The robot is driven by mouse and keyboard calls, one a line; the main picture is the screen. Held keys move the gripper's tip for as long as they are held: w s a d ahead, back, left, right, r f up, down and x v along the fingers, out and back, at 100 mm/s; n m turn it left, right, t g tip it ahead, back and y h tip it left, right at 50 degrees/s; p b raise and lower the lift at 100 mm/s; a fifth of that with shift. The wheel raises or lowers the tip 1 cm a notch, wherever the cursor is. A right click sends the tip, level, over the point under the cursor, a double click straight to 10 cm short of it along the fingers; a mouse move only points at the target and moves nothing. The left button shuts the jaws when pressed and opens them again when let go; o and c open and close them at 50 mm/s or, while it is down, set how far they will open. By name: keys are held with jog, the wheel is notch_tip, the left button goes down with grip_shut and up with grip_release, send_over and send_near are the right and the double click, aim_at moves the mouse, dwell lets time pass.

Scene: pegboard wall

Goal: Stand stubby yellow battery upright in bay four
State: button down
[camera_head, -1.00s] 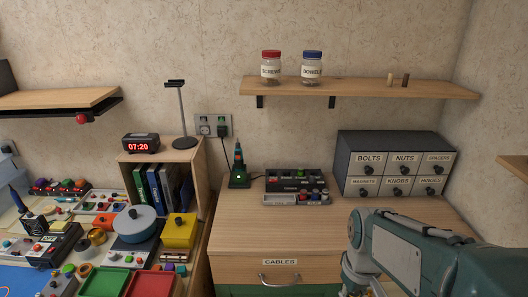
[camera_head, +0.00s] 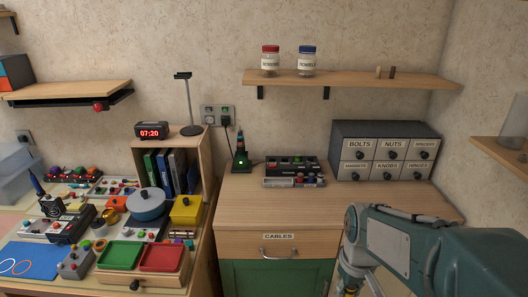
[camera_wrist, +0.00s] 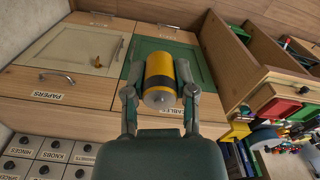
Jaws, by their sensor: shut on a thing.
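The stubby battery (camera_wrist: 160,80), yellow with a dark band and a pale metal end, is in the wrist view. My gripper (camera_wrist: 158,92) is shut on it, with one finger along each side. The battery is held in the air in front of the cabinet doors. In the head view my arm is at the lower right and the battery cannot be made out clearly. A dark device with several slots (camera_head: 291,165), possibly the charger with the bays, stands on the cabinet top. Its bay numbers are too small to read.
The wooden cabinet top (camera_head: 250,207) is clear in front of the device. A drawer unit (camera_head: 385,151) stands to its right and a small green-lit tower (camera_head: 241,157) to its left. A shelf (camera_head: 345,80) with two jars hangs above. The left bench is crowded.

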jog(key=w+a+f+m, duration=0.2)
jog(key=w+f+m, duration=0.1)
jog(key=w+f, duration=1.5)
jog(key=s+d+r+m, duration=0.2)
jog(key=s+d, duration=0.4)
jog(key=d, duration=0.5)
jog(key=s+d+r+m, duration=0.1)
jog(key=s+d+m, duration=0.3)
jog(key=d, duration=0.7)
jog(key=s+d+r+m, duration=0.1)
jog(key=s+d+r, duration=0.1)
jog(key=s+d, duration=0.75)
jog(key=s+d+r+m, duration=0.1)
jog(key=s+d+m, duration=0.1)
jog(key=s+d, duration=0.5)
jog(key=s+d+r+m, duration=0.1)
jog(key=s+d+m, duration=0.1)
jog(key=s+d, duration=0.5)
jog(key=s+a+r+m, duration=0.1)
jog(key=s+a+m, duration=0.1)
jog(key=s, duration=1)
jog(key=s+a+r+m, duration=0.1)
jog(key=s+m, duration=0.2)
jog(key=s, duration=0.9)
jog(key=f, duration=0.9)
jog(key=shift+w+f, duration=0.1)
jog(key=shift+w, duration=0.15)
